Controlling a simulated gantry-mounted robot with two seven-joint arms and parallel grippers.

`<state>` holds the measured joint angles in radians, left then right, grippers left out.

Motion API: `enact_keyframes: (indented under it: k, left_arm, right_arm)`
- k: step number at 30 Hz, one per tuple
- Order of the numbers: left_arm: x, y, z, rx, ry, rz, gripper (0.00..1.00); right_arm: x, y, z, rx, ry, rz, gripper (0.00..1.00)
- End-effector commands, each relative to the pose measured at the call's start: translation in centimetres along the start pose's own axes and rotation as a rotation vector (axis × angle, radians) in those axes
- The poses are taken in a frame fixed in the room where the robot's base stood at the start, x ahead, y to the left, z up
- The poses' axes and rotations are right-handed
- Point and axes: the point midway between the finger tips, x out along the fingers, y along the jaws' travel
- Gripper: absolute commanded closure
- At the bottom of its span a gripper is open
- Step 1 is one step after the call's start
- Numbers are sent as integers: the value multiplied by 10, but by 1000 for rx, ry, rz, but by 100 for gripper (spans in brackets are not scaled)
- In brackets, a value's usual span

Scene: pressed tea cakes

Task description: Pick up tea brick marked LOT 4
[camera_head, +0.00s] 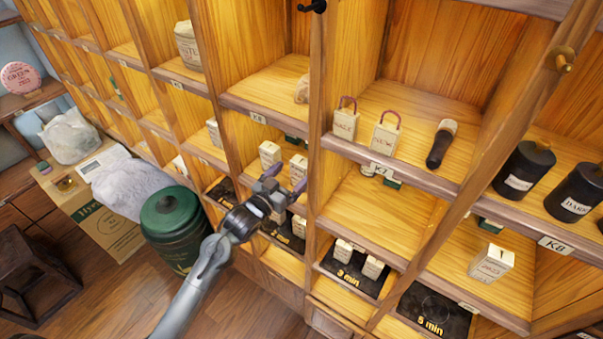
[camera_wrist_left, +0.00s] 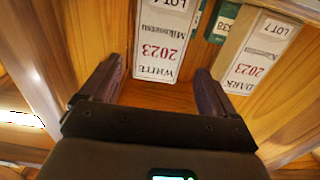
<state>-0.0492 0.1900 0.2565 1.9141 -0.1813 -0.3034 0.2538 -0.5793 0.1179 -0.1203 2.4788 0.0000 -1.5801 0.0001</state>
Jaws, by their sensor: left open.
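In the left wrist view a pale tea brick (camera_wrist_left: 163,45) reads upside down as WHITE 2023. Its LOT label is cut by the top edge, and the digit is unclear. To its right a tilted pale brick (camera_wrist_left: 252,52) reads DARK 2023, LOT 7. My left gripper (camera_head: 286,178) is open, its fingers to either side of the WHITE brick's near end in the wrist picture; I cannot tell whether they touch it. In the head view two pale bricks stand just beyond the fingers, one at left (camera_head: 269,153) and one at right (camera_head: 298,167). My right gripper is out of view.
A wooden divider (camera_head: 318,110) stands right of the gripper, with shelf edges (camera_head: 262,118) above. More bricks (camera_head: 299,226) stand in the cubby below. A green canister (camera_head: 172,222) is at lower left. A green box (camera_wrist_left: 222,22) lies between the wrist-view bricks.

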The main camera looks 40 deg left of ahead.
Motion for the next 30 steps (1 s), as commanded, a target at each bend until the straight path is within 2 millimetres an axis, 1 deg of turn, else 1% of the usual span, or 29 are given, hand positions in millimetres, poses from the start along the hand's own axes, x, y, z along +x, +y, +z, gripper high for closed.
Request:
enact_keyframes:
  k: [4, 9, 12, 15, 21, 23, 30]
  left_arm:
    - [16, 2, -3, -1, 1, 0, 11]
    - [38, 4, -1, -1, 0, -1, 11]
    - [46, 4, -1, 0, -1, -1, 11]
    - [49, 4, -1, 0, 0, -1, 11]
    - [49, 4, 0, 0, 0, 0, 11]
    - [49, 4, -1, 0, 0, 0, 18]
    - [49, 4, 0, 0, -1, 0, 55]
  right_arm:
    - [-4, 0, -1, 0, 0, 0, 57]
    - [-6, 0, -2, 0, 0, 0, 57]
    - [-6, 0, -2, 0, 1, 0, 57]
    - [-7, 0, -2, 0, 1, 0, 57]
    - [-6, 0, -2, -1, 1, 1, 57]
    - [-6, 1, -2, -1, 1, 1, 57]
    - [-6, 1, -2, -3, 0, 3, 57]
